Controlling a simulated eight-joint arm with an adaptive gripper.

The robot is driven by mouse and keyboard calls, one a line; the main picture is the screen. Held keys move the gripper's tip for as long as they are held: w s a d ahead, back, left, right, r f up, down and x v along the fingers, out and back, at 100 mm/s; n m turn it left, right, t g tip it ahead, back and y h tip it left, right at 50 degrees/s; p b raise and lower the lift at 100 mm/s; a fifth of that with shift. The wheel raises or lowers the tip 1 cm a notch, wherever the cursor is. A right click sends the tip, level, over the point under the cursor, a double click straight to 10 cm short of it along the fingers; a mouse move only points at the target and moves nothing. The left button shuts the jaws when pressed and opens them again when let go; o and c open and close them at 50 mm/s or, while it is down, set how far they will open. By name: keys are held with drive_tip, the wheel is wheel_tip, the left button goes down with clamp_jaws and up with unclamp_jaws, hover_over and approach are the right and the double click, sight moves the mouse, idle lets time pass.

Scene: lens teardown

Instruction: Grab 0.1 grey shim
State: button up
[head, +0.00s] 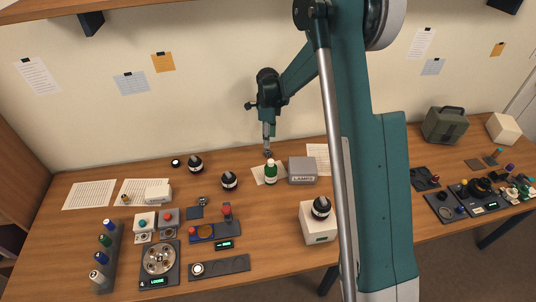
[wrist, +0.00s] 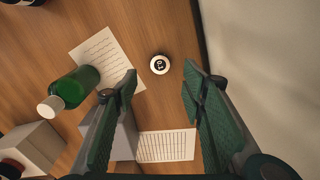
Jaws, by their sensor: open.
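No plainly grey shim can be made out. My gripper (wrist: 160,84) is open and empty, with its green fingers on either side of the picture and the disc just beyond the gap between the tips. In the head view my gripper (head: 267,151) points down near the wall, behind the green bottle. The disc cannot be clearly made out there.
The green bottle (wrist: 75,87) stands on a paper sheet (wrist: 101,50) left of the fingers. A grey box (head: 302,170) marked LAMPS is beside it, partly behind the left finger in the wrist view. The wall (wrist: 265,60) is close on the right there. Dark jars (head: 229,181) stand further left.

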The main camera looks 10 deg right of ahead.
sight(267, 151)
drive_tip(key=shift+f, duration=0.1)
drive_tip(key=shift+f, duration=1.15)
drive_tip(key=shift+f, duration=0.15)
drive_tip(key=shift+a+f, duration=0.1)
drive_tip(key=shift+f, duration=2.4)
drive_tip(key=c, duration=1)
